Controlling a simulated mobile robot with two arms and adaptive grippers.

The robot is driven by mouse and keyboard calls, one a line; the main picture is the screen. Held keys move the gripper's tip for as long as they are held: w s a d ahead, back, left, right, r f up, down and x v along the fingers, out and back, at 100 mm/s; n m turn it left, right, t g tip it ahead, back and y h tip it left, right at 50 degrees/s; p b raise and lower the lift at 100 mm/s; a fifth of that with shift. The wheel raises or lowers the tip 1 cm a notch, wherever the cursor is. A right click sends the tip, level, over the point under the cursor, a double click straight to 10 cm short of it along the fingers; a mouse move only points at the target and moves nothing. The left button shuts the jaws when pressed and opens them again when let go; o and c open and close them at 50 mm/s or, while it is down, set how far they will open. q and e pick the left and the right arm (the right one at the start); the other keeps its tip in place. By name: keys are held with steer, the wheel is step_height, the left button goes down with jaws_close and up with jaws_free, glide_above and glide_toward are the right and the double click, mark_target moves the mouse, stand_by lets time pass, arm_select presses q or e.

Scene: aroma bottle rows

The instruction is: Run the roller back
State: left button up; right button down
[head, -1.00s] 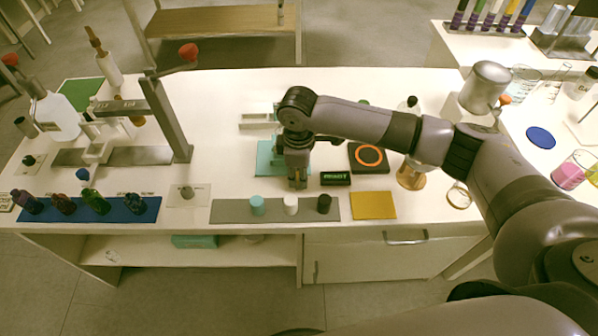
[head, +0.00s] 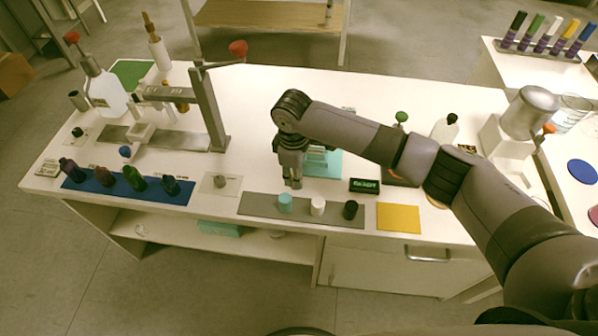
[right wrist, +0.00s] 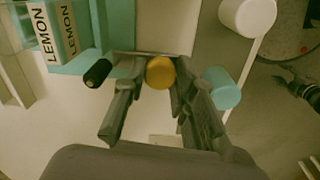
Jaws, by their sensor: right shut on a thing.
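My right gripper (head: 292,183) is low over the bench, just behind the grey strip with caps and at the left side of a teal fixture (head: 325,163). In the right wrist view its fingers (right wrist: 158,95) are closed around an orange-yellow round piece (right wrist: 160,72). I cannot tell for certain whether this is the roller or its knob. The teal fixture (right wrist: 75,65) with white LEMON labels (right wrist: 41,34) is beside the fingers. A black cylindrical end (right wrist: 97,73) sticks out beside it. The left gripper is not in view.
The grey strip (head: 262,206) bears a teal cap (head: 285,202), a white cap (head: 317,206) and a black cap (head: 350,210). A lit display (head: 364,185) and yellow mat (head: 398,217) are to the right. Several bottles stand on a blue mat (head: 90,183) at left.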

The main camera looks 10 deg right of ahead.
steer(key=c, duration=1.3)
jaws_free()
steer(key=shift+a, duration=0.25)
steer(key=shift+d, duration=0.1)
steer(key=shift+r, duration=0.15)
step_height(320, 180, up, 12)
steer(key=shift+s, duration=0.25)
